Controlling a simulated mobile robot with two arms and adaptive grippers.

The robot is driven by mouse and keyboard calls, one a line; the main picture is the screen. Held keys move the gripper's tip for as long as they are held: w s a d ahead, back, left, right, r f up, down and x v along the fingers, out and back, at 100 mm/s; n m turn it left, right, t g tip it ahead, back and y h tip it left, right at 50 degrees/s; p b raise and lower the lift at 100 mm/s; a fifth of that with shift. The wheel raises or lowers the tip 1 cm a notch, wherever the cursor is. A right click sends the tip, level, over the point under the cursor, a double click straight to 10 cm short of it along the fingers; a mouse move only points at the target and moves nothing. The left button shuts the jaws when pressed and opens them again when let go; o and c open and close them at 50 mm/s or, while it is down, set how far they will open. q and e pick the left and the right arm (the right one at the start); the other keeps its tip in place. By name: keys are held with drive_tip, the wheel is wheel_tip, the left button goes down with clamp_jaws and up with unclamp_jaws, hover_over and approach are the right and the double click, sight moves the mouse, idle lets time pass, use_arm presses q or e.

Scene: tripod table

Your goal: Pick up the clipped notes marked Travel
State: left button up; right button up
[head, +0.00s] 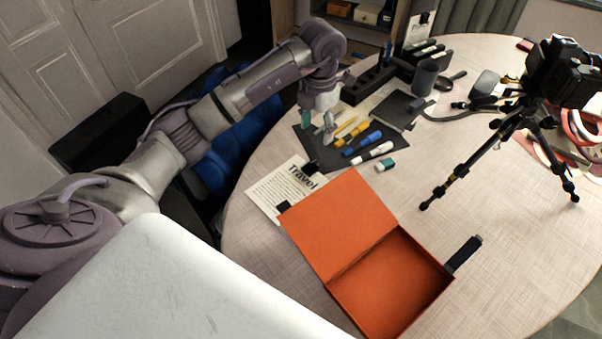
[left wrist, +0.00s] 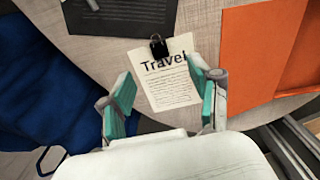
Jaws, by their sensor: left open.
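The clipped notes marked Travel (head: 277,192) are a white printed sheet lying on the table near its left edge, beside the orange box. A black binder clip (head: 311,167) sits at their heading end. In the left wrist view the notes (left wrist: 168,88) show between and beyond my fingers, with the clip (left wrist: 158,47) at the top. My left gripper (head: 317,122) is open and empty, its teal fingertips apart. In the head view it appears in front of the dark mat; in the left wrist view (left wrist: 160,84) it seems above the notes. My right gripper is not in view.
The open orange box (head: 340,215) lies right of the notes. A dark mat (head: 308,146) with several markers lies behind them. A black tripod with a camera (head: 560,75) stands at the right. A blue chair (head: 235,135) is beside the table's left edge.

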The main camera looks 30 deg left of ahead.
use_arm(q)
drive_tip(key=f, duration=0.7)
drive_tip(key=shift+s+a+f, duration=0.1)
drive_tip(key=shift+s, duration=0.1)
drive_tip(key=shift+w+f+p, duration=0.1)
drive_tip(key=shift+f+p, duration=0.25)
drive_tip(key=shift+f, duration=0.1)
drive_tip(key=f, duration=0.3)
drive_tip(key=shift+w+f+p, duration=0.3)
drive_tip(key=shift+f, duration=0.55)
clamp_jaws()
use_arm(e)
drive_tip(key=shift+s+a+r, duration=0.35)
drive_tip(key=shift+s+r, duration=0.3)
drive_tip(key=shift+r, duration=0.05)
